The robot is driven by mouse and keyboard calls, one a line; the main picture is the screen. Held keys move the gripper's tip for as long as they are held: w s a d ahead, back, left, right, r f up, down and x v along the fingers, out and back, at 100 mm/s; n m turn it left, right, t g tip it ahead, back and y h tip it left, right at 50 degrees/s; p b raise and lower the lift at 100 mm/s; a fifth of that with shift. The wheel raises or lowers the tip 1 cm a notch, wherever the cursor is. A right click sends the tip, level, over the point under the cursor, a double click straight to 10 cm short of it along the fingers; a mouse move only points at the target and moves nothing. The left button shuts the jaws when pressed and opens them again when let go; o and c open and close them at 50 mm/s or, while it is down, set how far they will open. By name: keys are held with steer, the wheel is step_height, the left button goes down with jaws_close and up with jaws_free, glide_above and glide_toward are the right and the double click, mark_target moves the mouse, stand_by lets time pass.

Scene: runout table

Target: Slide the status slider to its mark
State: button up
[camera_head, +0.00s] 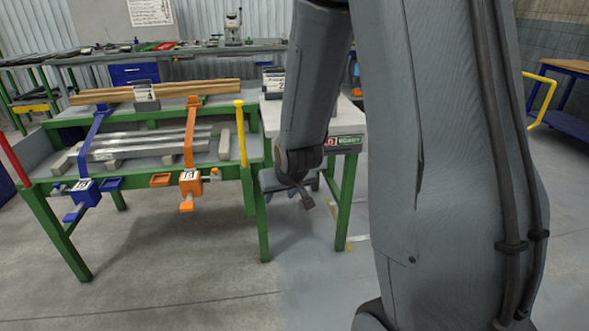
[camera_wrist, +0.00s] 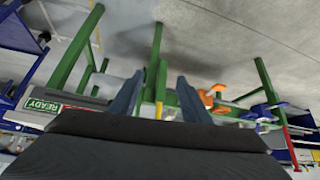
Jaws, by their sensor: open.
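A status strip (camera_head: 345,141) with a red part and a green part with white lettering runs along the front edge of the small grey-topped table. In the wrist view it appears upside down at the left, its green part reading READY (camera_wrist: 43,105). I cannot make out the slider's handle or its mark. My gripper (camera_head: 307,201) hangs in front of and below the table edge, left of the strip in the head view, apart from it. In the wrist view its two blue-grey fingers (camera_wrist: 158,97) stand wide apart with nothing seen held between them.
A green-framed rack (camera_head: 137,173) at the left holds metal bars (camera_head: 155,143) and wooden bars (camera_head: 190,88). A blue clamp (camera_head: 86,190) and an orange clamp (camera_head: 190,180) stick out at its front. A yellow post (camera_head: 240,135) stands at its right end. Bare floor lies in front.

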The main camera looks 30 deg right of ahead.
steer(key=w+d+f+m+t+h+b, duration=0.1)
steer(key=w+d+f+t+h+b, duration=0.1)
steer(key=w+d+t, duration=0.3)
steer(key=w+d+f+t+h+b, duration=0.2)
steer(key=w+d, duration=0.9)
steer(key=w, duration=0.6)
steer(key=shift+d+f+m+t+b, duration=0.2)
steer(key=shift+f+m+t+b, duration=0.3)
steer(key=shift+t+b, duration=0.95)
steer(key=shift+f+t, duration=0.1)
steer(key=shift+t, duration=0.15)
jaws_close()
